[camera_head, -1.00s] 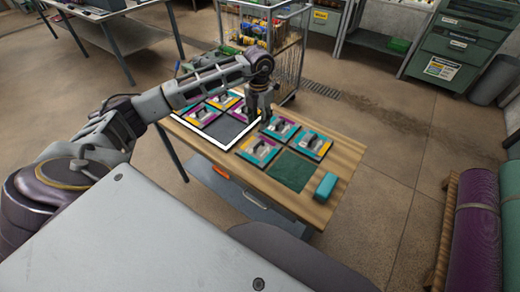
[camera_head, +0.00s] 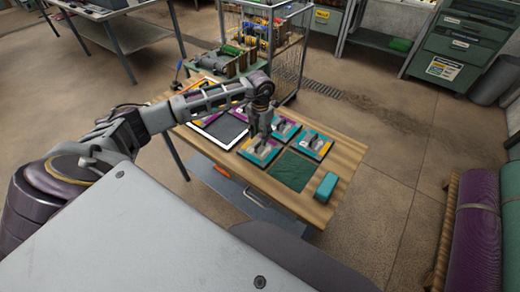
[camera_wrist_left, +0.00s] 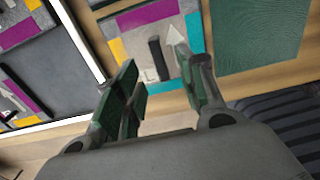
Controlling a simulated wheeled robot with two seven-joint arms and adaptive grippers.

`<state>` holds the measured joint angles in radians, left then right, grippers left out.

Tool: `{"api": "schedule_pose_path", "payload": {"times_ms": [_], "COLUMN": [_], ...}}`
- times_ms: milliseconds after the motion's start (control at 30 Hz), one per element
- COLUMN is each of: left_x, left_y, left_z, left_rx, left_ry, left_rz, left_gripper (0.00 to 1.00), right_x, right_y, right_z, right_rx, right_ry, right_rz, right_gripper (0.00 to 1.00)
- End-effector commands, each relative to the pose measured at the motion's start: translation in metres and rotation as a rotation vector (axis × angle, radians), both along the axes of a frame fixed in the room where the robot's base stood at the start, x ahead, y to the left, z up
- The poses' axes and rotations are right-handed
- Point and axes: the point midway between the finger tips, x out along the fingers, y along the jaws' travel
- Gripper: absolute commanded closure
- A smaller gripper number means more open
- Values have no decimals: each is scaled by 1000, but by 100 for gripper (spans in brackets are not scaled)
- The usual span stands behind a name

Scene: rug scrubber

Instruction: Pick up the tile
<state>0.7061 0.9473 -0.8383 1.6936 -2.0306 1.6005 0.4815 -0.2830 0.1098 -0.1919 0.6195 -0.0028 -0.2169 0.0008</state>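Three loose tiles with upright dark handles stand on the wooden table outside the white-edged frame (camera_head: 228,147). The front-left one (camera_head: 250,152) lies below my left gripper (camera_head: 263,138); the others are the back tile (camera_head: 288,128) and the right tile (camera_head: 317,147). In the left wrist view the tile below (camera_wrist_left: 130,45) shows purple, yellow, teal and grey patches. Its black handle (camera_wrist_left: 154,58) appears between the two spread fingers. My left gripper is open and empty; whether its tips are level with the handle I cannot tell. My right gripper is not in view.
More tiles sit inside the frame, next to a bare dark grey area. A dark green mat (camera_head: 292,171) and a teal block (camera_head: 326,187) lie on the table's (camera_head: 345,155) right part. A wire cart (camera_head: 290,55) stands behind the table. Rolled rugs (camera_head: 474,235) stand at right.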

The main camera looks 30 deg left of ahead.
Motion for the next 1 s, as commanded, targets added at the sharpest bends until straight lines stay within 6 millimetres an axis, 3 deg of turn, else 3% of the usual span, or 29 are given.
{"api": "schedule_pose_path", "payload": {"times_ms": [267, 567, 1000], "left_x": [0, 0, 0], "left_y": [0, 0, 0], "left_z": [-9, -11, -53], "left_rx": [1, 0, -1], "left_ry": [-1, 0, 1], "left_rz": [0, -1, 0], "left_gripper": [61, 61, 61], "right_x": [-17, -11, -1], "right_y": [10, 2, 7], "right_z": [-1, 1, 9], "right_rx": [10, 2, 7], "right_ry": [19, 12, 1], "right_rz": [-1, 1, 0], "right_gripper": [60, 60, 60]}}
